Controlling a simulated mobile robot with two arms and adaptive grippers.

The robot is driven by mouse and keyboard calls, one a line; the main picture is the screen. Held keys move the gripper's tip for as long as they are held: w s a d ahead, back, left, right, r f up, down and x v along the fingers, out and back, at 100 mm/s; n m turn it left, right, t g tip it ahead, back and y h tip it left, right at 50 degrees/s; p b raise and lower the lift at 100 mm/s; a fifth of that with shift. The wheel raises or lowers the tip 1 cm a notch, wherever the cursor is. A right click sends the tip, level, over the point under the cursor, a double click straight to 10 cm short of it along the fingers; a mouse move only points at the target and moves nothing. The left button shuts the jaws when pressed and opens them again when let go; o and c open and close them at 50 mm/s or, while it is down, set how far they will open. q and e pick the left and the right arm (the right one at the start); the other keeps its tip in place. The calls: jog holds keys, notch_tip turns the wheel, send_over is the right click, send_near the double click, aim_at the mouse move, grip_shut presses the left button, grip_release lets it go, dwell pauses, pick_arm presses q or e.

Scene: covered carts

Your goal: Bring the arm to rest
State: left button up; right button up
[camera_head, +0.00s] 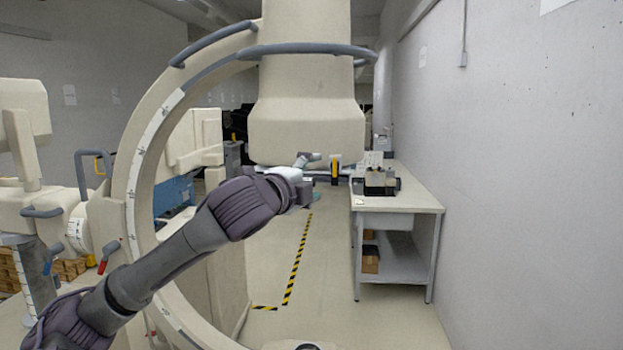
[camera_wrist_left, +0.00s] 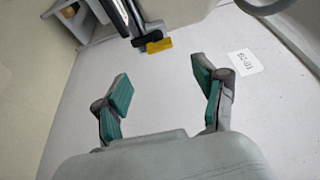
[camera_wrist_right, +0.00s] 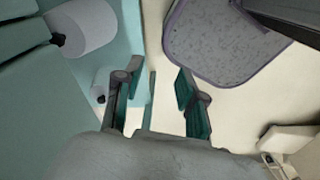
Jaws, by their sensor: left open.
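My left arm reaches up across the head view from the lower left. Its gripper (camera_head: 308,160) shows small at the arm's far end, in front of the big cream C-shaped machine. In the left wrist view this gripper (camera_wrist_left: 162,82) has its two green-padded fingers wide apart with nothing between them. My right gripper (camera_wrist_right: 155,88) shows only in the right wrist view. Its fingers are apart and no object is held between them. The right arm is not seen in the head view.
The cream machine (camera_head: 305,120) with its curved arm fills the middle. A white workbench (camera_head: 415,198) stands against the right wall. Striped tape (camera_head: 297,262) marks the floor between them. In the left wrist view, a paper label (camera_wrist_left: 245,62) lies on a pale surface.

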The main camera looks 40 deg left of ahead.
dwell(0.4)
